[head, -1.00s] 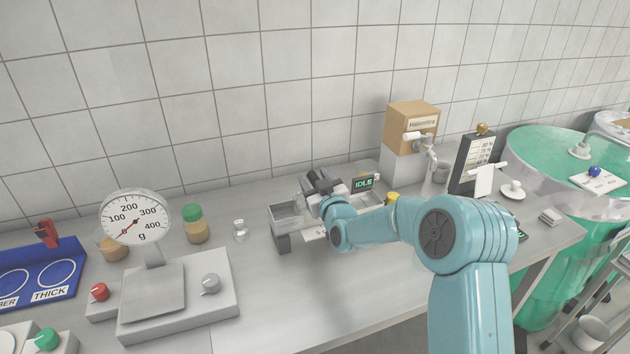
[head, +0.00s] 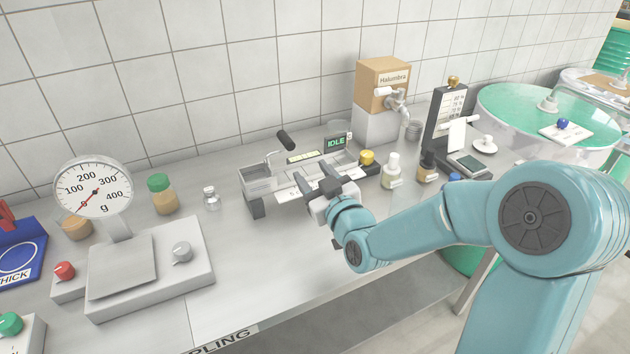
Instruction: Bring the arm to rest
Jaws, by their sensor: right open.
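My right arm reaches in from the right. Its gripper (head: 313,176) is open with nothing between its dark fingers. It is in front of, or just over, the front of a grey bench device (head: 258,181), hiding part of it; I cannot tell if they touch. The device has a small display (head: 335,143) reading IDLE and a black-handled lever (head: 285,140) that stands tilted, clear of the gripper. My left gripper is not in view.
A dial scale (head: 120,265) stands at left, with a green-capped jar (head: 162,194) and a small vial (head: 211,198) behind. Bottles (head: 391,171) stand right of the device, close beyond my forearm. A Halumbra box (head: 383,84) with a tap is behind. The bench front is mostly clear.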

